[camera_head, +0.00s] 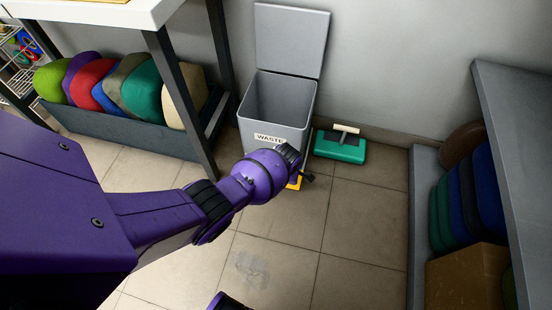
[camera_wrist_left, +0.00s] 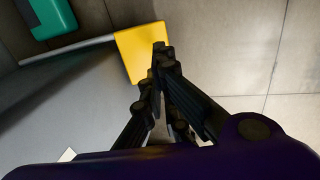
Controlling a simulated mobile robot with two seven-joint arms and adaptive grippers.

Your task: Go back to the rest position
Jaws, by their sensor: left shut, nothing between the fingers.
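My left arm reaches in from the left in the head view. Its gripper (camera_head: 306,176) is just in front of the right side of the grey waste bin (camera_head: 279,107), above the floor. In the left wrist view the fingers (camera_wrist_left: 160,52) are shut together with nothing between them. Their tips overlap a yellow flat piece (camera_wrist_left: 135,50) in the picture; whether they touch it I cannot tell. The yellow piece also shows at the bin's foot in the head view (camera_head: 294,184), partly hidden by my gripper.
The bin's lid (camera_head: 291,38) stands open. A green box-like item (camera_head: 340,150) lies by the wall. Several coloured bundles (camera_head: 92,76) fill the left rack's low shelf. A grey shelf (camera_head: 519,100) with more bundles stands right. Tiled floor (camera_head: 350,240) between is clear.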

